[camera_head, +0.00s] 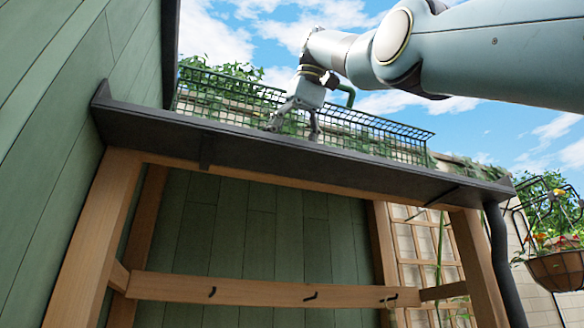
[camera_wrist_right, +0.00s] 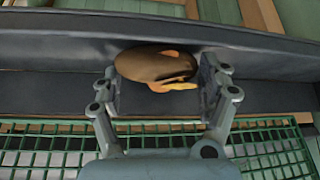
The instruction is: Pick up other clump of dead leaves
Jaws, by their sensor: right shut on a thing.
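A clump of dead leaves (camera_wrist_right: 140,64), brown with orange edges, sits between the fingers of my right gripper (camera_wrist_right: 160,88) in the right wrist view. The gripper is shut on it, inside the dark gutter (camera_wrist_right: 55,90). In the head view my right gripper (camera_head: 293,127) reaches down behind the front wall of the gutter (camera_head: 350,174). That wall hides its fingertips and the clump there. I cannot tell whether the clump still touches the gutter floor. My left gripper is not in view.
A green wire mesh rack (camera_head: 385,142) runs behind the gutter and also shows in the right wrist view (camera_wrist_right: 50,150). The gutter rests on a wooden frame (camera_head: 92,240) with hooks. A green plank wall (camera_head: 60,110) stands at left; a hanging flower basket (camera_head: 556,270) is at right.

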